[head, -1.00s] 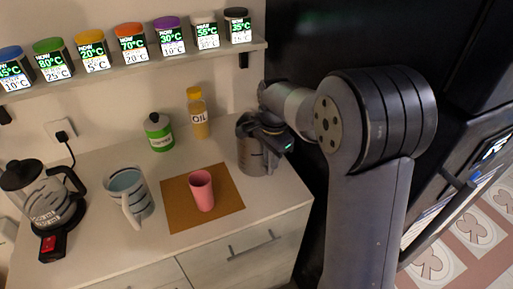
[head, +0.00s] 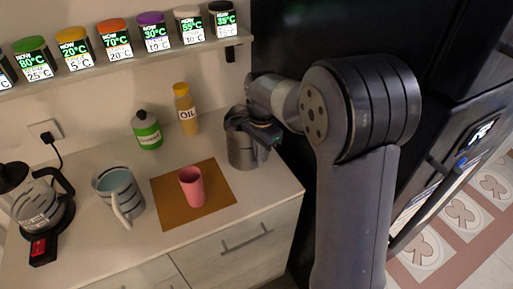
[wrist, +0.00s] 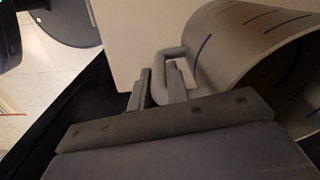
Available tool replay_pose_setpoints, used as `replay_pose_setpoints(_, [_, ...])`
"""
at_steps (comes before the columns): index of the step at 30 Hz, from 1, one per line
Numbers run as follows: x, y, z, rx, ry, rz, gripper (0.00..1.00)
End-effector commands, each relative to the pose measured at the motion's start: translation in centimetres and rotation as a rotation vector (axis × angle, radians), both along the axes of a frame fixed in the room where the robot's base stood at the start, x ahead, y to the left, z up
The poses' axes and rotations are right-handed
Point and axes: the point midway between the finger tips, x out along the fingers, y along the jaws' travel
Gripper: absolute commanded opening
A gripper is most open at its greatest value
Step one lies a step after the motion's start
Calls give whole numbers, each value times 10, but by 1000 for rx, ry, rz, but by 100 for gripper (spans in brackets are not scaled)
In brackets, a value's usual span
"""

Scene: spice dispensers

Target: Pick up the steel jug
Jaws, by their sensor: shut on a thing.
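The steel jug (head: 241,150) is a grey metal vessel at the right end of the counter, near the dark cabinet. In the wrist view the jug (wrist: 225,45) fills the upper right, its open mouth facing right and its handle towards my fingers. My gripper (head: 268,135) is at the jug's right side in the head view. In the wrist view my gripper (wrist: 160,90) has its two fingers on either side of the jug's handle, shut on it. Whether the jug's base touches the counter is hard to tell.
A pink cup (head: 192,187) stands on a brown mat (head: 168,215). A striped mug (head: 118,193), a kettle (head: 40,205), a green bottle (head: 147,130) and an oil bottle (head: 186,110) share the counter. A shelf of spice dispensers (head: 117,42) hangs above.

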Motion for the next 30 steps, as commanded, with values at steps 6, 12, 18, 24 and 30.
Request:
replay_pose_setpoints(6, [1, 0, 10, 1, -5, 0, 0])
replay_pose_setpoints(12, [1, 0, 27, 2, -7, 0, 0])
replay_pose_setpoints(18, [1, 0, 48, 2, -7, 0, 0])
replay_pose_setpoints(24, [1, 0, 67, 2, -6, 0, 0])
replay_pose_setpoints(30, [1, 0, 83, 2, -6, 0, 0])
